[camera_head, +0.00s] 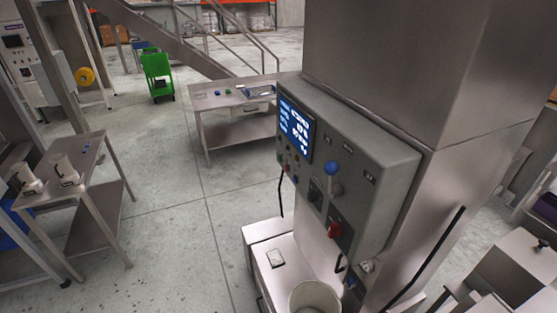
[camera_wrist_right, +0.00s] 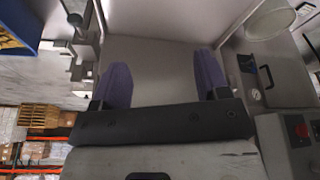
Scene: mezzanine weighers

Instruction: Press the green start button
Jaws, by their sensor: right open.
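The grey control box (camera_head: 352,165) is mounted on the steel column at the centre right of the head view. It carries a lit blue screen (camera_head: 295,130), a blue knob (camera_head: 331,168) and a red switch (camera_head: 334,230). Small buttons sit in a cluster below the screen; they are too small for me to tell surely which one is the green start button. My right gripper (camera_wrist_right: 162,65) shows in the right wrist view, its two purple fingers apart and nothing between them. Neither gripper shows in the head view, so my left gripper is unseen.
A pale bucket (camera_head: 314,298) stands below the control box. A steel table (camera_head: 235,105) with small items is behind it, and another table (camera_head: 88,180) with jugs is at left. A green cart (camera_head: 157,72) stands farther back. Open floor lies between the tables.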

